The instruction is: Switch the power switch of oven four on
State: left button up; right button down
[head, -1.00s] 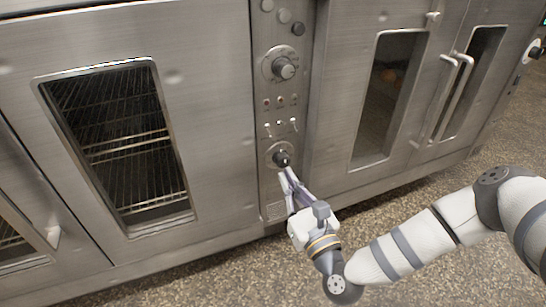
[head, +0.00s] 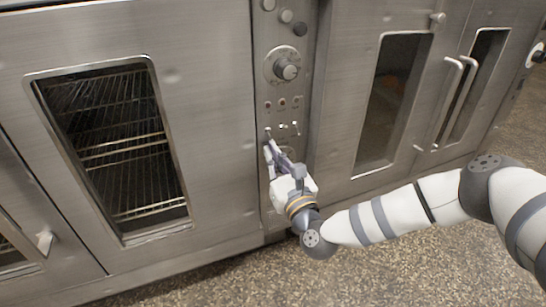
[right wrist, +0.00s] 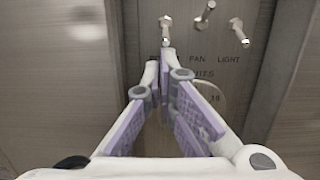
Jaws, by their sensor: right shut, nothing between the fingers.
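The control panel (head: 284,100) stands between two oven fronts. It carries three small toggle switches in a row. In the right wrist view these are the left toggle (right wrist: 165,28), the middle toggle (right wrist: 205,12) and the right toggle (right wrist: 239,30). FAN and LIGHT are printed below the middle and right ones; the label under the left one is hidden by my fingers. My right gripper (head: 268,148) is shut and empty, its tips just below the left toggle; they also show in the right wrist view (right wrist: 165,56). I cannot tell whether they touch it. My left gripper is out of view.
A large knob (head: 286,69) sits above the toggles. A lower dial (right wrist: 215,98) is mostly hidden behind my right gripper. An oven door with a window (head: 115,150) is on the left, and doors with long handles (head: 447,102) are on the right. Speckled floor (head: 380,270) lies in front.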

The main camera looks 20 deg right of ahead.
aim_at(271, 141)
pick_arm(q)
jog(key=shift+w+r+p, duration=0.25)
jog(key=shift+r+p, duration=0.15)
jog(key=shift+p, duration=0.2)
pick_arm(e)
jog(key=shift+s+r+g, duration=0.2)
jog(key=shift+g, duration=0.2)
pick_arm(q)
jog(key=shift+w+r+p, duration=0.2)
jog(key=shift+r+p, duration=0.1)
jog(key=shift+p, duration=0.1)
pick_arm(e)
jog(key=shift+r+g, duration=0.15)
jog(key=shift+g, duration=0.15)
